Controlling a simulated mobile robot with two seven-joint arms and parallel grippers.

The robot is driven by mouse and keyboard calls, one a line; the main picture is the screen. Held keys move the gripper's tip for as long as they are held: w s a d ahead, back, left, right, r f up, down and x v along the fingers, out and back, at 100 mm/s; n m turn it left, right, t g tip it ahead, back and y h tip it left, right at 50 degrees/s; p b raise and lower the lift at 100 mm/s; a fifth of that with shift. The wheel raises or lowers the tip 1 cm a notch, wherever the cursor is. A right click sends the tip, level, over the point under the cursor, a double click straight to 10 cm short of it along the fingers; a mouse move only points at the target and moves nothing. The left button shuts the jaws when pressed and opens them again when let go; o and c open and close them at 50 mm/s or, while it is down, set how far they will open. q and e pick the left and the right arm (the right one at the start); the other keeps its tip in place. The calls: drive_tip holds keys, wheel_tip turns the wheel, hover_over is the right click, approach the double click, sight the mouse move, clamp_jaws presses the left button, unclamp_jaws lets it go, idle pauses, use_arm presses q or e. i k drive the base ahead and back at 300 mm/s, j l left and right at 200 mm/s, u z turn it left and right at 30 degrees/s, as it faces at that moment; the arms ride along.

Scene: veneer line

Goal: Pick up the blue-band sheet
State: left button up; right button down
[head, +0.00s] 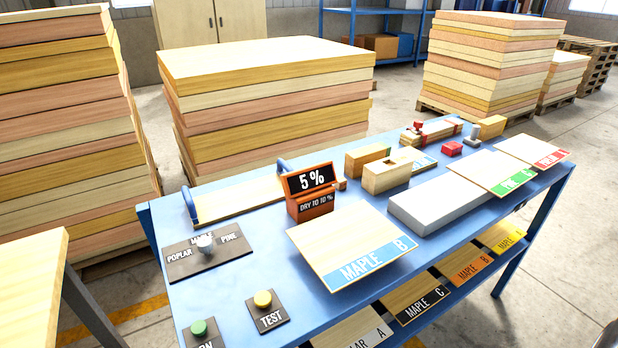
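The blue-band sheet (345,237) is a thin pale wood sheet on the blue bench, near the middle of its front side. Its blue band along the near right edge reads "MAPLE B". Its front corner reaches the bench's front edge or a little past it; I cannot tell how far. Neither of my grippers shows in the head view.
The blue bench (245,290) carries a moisture meter (310,193) reading 5 %, a grey slab (440,204), wooden block (386,174), green-band sheet (492,170) and red-band sheet (532,149). A selector panel (208,253) and buttons lie left. Labelled sheets fill the lower shelf.

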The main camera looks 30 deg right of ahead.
sight(345, 245)
drive_tip(key=z, duration=1.25)
